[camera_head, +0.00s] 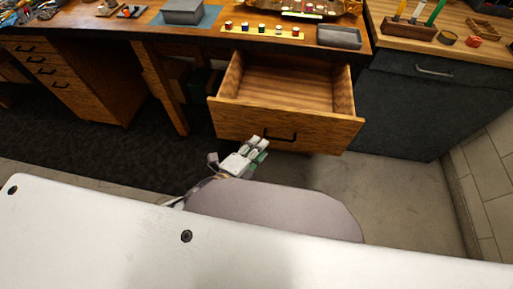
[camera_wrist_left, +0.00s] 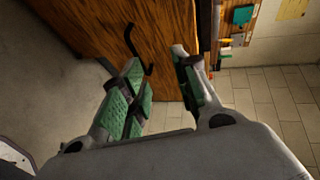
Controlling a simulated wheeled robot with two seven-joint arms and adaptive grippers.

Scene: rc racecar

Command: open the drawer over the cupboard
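A wooden drawer (camera_head: 285,125) under the bench stands pulled out, its inside empty. Its dark bar handle (camera_head: 281,137) is on the front and also shows in the left wrist view (camera_wrist_left: 130,42). My left gripper (camera_head: 262,149) is just in front of the drawer front, left of the handle in the head view. In the left wrist view its green-padded fingers (camera_wrist_left: 157,62) are apart, with nothing between them. The handle appears beyond the fingertips, and I see no grip on it. A dark grey cupboard (camera_head: 400,115) at right has a closed top front with a metal handle (camera_head: 434,71). My right gripper is not in view.
A wooden unit of closed drawers (camera_head: 75,85) stands at left. The bench top holds a grey tray (camera_head: 339,37), a grey box (camera_head: 184,11) and small jars on a yellow strip (camera_head: 262,31). Bare floor (camera_head: 400,190) lies before the dark cupboard, beside a tiled wall.

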